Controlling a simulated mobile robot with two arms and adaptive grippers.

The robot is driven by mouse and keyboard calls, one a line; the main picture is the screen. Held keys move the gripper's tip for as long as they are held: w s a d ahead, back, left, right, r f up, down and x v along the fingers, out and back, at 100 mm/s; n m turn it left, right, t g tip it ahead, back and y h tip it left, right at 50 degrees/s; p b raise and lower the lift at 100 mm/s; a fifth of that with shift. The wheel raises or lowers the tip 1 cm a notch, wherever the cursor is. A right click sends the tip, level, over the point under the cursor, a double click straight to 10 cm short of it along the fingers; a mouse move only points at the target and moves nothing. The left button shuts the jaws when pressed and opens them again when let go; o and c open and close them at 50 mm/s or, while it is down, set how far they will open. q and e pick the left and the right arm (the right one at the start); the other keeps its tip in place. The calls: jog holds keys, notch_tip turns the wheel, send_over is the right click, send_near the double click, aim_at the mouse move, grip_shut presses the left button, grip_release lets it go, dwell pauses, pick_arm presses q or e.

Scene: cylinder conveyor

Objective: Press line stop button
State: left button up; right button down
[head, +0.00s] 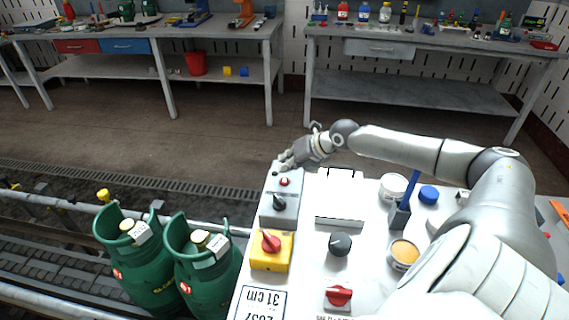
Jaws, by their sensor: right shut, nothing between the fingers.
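A grey control box (279,210) sits near the far left corner of the white panel top. It carries a red button (284,182), a dark button (275,173) at its far end and a black rotary knob (279,203). My right gripper (284,166) reaches in from the right, shut and empty, with its fingertips at the far end of the box, close to the dark button. I cannot tell whether the fingertips touch it. My left gripper is out of view.
Two green gas cylinders (199,262) stand at left beside the conveyor (60,255). Workbenches (420,92) line the back.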

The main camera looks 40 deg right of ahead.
aim_at(286, 178)
notch_tip(286, 178, up, 4)
jog(key=shift+f+p, duration=0.25)
jog(key=shift+p, duration=0.75)
